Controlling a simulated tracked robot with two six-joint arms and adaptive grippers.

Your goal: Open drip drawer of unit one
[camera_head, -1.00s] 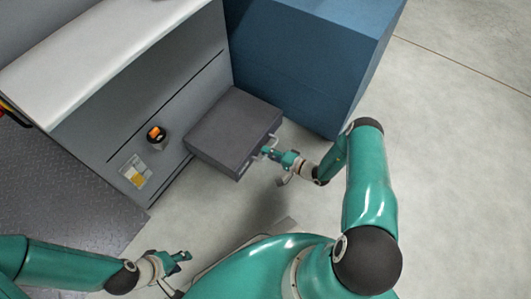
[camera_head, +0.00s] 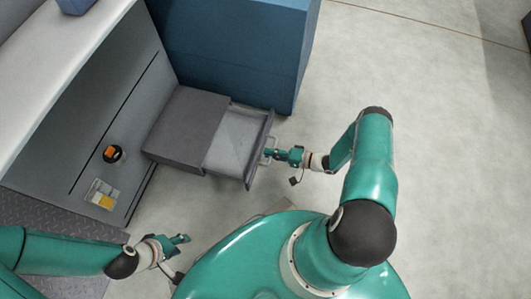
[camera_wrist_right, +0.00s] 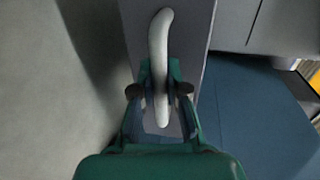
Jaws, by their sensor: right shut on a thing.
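The grey drip drawer (camera_head: 234,140) of the unit is pulled partly out of its dark grey housing (camera_head: 185,127), and its light inside shows from above. My right gripper (camera_head: 271,154) is at the drawer's front, shut on the pale handle. In the right wrist view the curved handle (camera_wrist_right: 160,65) runs between the two fingers of that gripper (camera_wrist_right: 159,95). My left gripper (camera_head: 184,239) is at the lower left, away from the drawer, over the floor. Its fingers look apart with nothing between them.
A blue cabinet (camera_head: 230,45) stands just behind the drawer. The unit's grey panel carries an orange and black knob (camera_head: 113,154) and a label (camera_head: 101,194). The concrete floor (camera_head: 450,130) to the right is clear.

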